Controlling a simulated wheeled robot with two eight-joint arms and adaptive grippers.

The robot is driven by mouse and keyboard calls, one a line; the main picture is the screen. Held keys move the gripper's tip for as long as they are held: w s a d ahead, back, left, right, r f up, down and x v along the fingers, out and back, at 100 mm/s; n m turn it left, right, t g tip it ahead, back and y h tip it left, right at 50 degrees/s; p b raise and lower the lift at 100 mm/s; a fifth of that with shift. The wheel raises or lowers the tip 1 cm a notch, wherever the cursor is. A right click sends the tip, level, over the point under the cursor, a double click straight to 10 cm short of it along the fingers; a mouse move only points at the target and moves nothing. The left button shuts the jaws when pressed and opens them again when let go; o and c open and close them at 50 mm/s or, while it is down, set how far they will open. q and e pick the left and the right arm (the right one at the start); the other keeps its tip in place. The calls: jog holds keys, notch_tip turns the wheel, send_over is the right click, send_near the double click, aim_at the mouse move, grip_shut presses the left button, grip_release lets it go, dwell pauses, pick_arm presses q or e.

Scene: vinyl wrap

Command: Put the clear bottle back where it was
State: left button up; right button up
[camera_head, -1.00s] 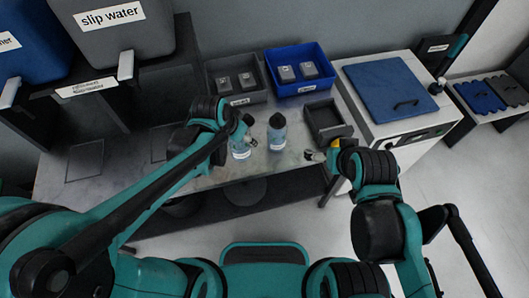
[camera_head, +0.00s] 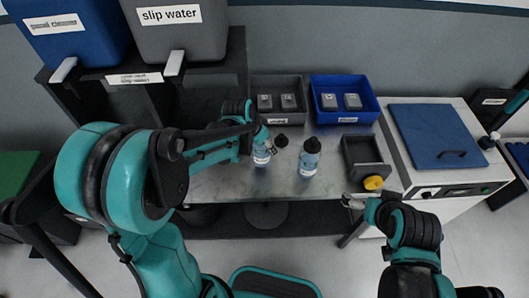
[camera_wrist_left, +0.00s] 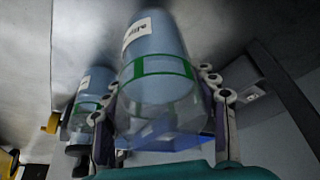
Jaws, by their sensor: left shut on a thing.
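My left gripper (camera_head: 252,152) is shut on a clear bottle (camera_head: 261,152) with bluish contents and a white label, over the left-middle of the grey worktop. In the left wrist view the bottle (camera_wrist_left: 155,85) stands between the two fingers (camera_wrist_left: 165,120) and shows a green band. I cannot tell whether its base touches the worktop. A second similar bottle (camera_head: 309,158) with a dark cap stands upright to its right; it also shows in the left wrist view (camera_wrist_left: 90,100). My right gripper (camera_head: 355,201) is at the worktop's front right edge, its jaws unclear.
A small dark cap-like item (camera_head: 281,140) is between the bottles. Behind are a grey bin (camera_head: 277,119) and a blue bin (camera_head: 345,120) with grey blocks. A slip water tank (camera_head: 180,40) stands upper left.

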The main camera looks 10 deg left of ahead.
pick_arm(q)
notch_tip(320, 180, down, 3)
jog(key=shift+r+b, duration=0.1)
jog(key=shift+b, duration=0.6)
jog(key=shift+f, duration=0.4)
jog(key=shift+f, duration=0.1)
jog(key=o, duration=1.6)
jog(key=shift+c, duration=0.2)
